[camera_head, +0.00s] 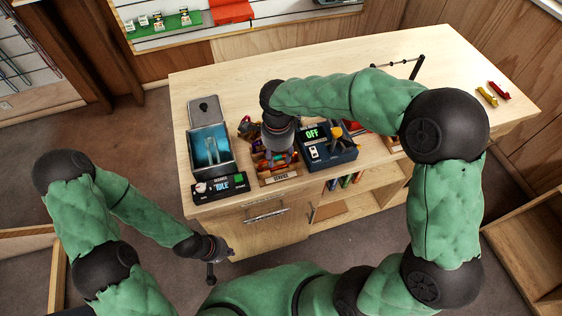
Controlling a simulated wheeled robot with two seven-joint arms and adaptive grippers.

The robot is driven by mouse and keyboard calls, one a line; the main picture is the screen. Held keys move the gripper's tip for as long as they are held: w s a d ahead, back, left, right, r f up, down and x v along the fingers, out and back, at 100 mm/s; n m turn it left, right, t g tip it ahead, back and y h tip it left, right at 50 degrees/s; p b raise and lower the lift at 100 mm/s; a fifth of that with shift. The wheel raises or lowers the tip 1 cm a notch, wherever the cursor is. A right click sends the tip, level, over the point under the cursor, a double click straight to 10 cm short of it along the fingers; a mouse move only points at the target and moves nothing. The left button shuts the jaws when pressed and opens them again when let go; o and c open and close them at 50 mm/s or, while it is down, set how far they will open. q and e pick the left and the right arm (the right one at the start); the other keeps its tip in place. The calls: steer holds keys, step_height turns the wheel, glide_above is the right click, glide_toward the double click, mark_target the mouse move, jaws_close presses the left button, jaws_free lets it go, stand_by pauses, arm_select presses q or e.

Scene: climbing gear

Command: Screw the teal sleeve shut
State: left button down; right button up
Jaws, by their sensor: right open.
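My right gripper (280,155) reaches down over a small wooden tray with a "SERVICE" label (281,177) at the table's front. The tray holds several small red, orange and dark pieces of gear (264,164). The gripper is open, but its fingertips are partly lost among these pieces. I cannot make out a teal sleeve; it is too small or hidden under my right gripper. My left gripper (214,272) hangs low in front of the table, away from the gear. Whether it is open is too small to tell.
A grey open-lidded box with a teal inside (196,143) and a black sign box (221,187) stand left of the tray. A dark device reading "OFF" (343,151) stands close on the right. Red and yellow pieces (487,96) lie far right. The back of the table (240,85) is clear.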

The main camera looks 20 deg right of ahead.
steer(key=shift+s, duration=0.85)
steer(key=shift+f, duration=0.2)
steer(key=shift+f+b, duration=1.2)
steer(key=shift+f, duration=0.1)
steer(key=shift+w, duration=0.1)
steer(key=shift+w+r, duration=0.1)
steer(key=shift+w, duration=1.1)
steer(key=shift+s+r+p, duration=0.1)
steer(key=shift+r+p, duration=1)
steer(key=shift+r, duration=0.3)
